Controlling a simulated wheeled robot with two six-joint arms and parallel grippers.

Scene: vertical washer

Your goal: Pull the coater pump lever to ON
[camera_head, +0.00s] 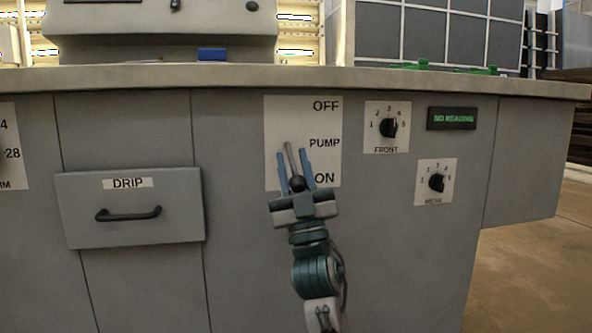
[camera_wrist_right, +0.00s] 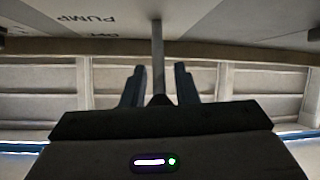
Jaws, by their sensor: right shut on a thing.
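The coater pump lever (camera_head: 290,160) is a thin grey rod with a black ball knob (camera_head: 297,184). It sticks out from a white plate (camera_head: 276,120) marked OFF at the top, PUMP in the middle and ON at the bottom. In the head view the knob lies low, beside the word ON. My right gripper (camera_head: 295,176) has its blue fingers either side of the knob and is shut on it. The right wrist view shows the rod (camera_wrist_right: 157,50) running between the two fingers, with the knob mostly hidden low between them. My left gripper is not in view.
A drawer marked DRIP (camera_head: 131,228) with a black handle is to the left. The FRONT dial (camera_head: 388,127), a lower dial (camera_head: 437,183) and a NO READING display (camera_head: 452,118) are to the right. The counter edge (camera_head: 330,78) overhangs above.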

